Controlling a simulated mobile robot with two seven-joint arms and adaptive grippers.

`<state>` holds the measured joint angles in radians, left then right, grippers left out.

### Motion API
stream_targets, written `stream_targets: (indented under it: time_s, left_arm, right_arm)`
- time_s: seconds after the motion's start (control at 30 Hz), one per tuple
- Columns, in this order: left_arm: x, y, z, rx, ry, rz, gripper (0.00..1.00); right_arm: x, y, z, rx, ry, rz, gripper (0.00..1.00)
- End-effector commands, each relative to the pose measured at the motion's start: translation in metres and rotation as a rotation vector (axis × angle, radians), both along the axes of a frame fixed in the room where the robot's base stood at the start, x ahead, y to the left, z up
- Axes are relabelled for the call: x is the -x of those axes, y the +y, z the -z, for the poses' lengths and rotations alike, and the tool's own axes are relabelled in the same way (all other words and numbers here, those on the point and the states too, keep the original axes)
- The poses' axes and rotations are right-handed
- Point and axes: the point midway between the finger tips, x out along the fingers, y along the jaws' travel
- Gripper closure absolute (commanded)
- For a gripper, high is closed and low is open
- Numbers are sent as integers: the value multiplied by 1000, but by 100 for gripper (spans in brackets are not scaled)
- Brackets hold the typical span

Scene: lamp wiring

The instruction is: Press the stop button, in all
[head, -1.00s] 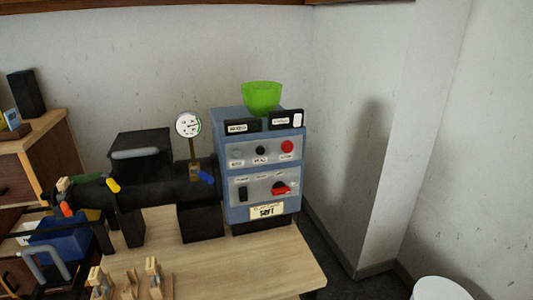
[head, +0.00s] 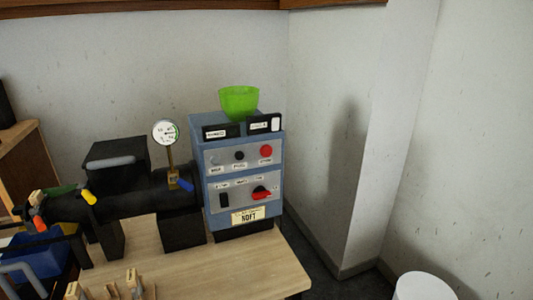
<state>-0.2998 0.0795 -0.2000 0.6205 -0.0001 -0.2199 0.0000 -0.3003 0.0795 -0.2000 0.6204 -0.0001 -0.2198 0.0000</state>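A blue-grey control box (head: 237,200) stands on the wooden table, its front panel facing me. A round red button (head: 266,151) sits at the upper right of the panel, beside a black button (head: 239,155) and a pale grey one (head: 214,159). Their labels are too small to read surely. A red rotary knob (head: 262,192) and a black rocker switch (head: 224,200) are on the lower panel. Neither of my grippers is in the head view.
A black machine with a pressure gauge (head: 166,132) stands left of the box. A green bowl (head: 239,101) sits on top of the box. Wooden pegs (head: 133,281) are at the front of the wooden table (head: 240,265). A white round bin (head: 423,287) is at lower right.

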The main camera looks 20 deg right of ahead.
Motion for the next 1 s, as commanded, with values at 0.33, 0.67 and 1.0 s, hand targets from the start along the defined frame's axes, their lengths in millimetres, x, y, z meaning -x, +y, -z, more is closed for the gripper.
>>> stream_targets:
  time_s: [0.33,0.67,1.0]
  left_arm:
    - [0,0,0,0,1,0,60]
    - [0,0,0,0,1,0,60]
    - [1,0,0,0,1,0,60]
  right_arm:
    - [0,0,0,0,0,0,100]
    - [0,0,0,0,1,0,100]
    - [0,0,0,0,1,0,100]
